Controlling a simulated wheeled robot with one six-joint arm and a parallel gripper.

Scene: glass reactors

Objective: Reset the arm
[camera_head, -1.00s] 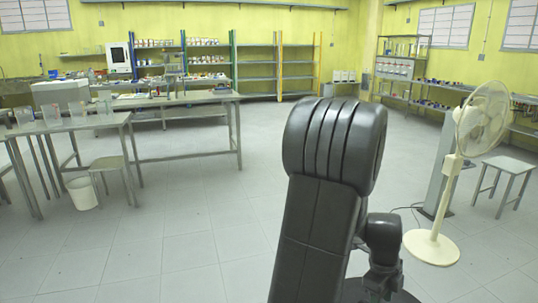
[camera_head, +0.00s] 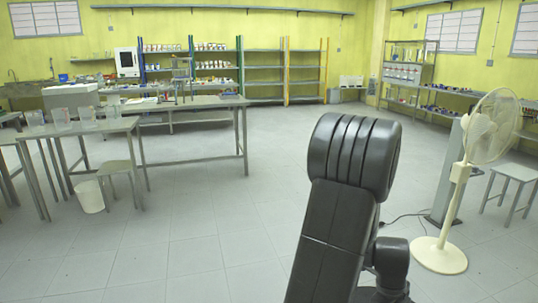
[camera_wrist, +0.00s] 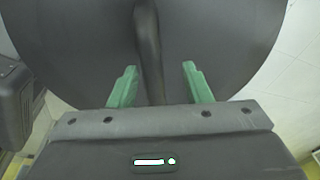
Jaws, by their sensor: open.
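My arm (camera_head: 345,215) stands folded in the lower middle-right of the head view, its dark rounded elbow at the top. My gripper (camera_wrist: 158,85) shows in the wrist view with two green fingers spread apart and nothing between their tips. Behind the fingers is a large dark rounded surface, likely my own base. In the head view the gripper's fingers are hidden.
A white standing fan (camera_head: 440,253) and a grey stool (camera_head: 512,175) stand at the right. Metal tables (camera_head: 200,103) with clear containers (camera_head: 60,118) stand at the left, with a white bucket (camera_head: 90,196) below. Shelves line the back wall. The middle floor (camera_head: 240,220) is clear.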

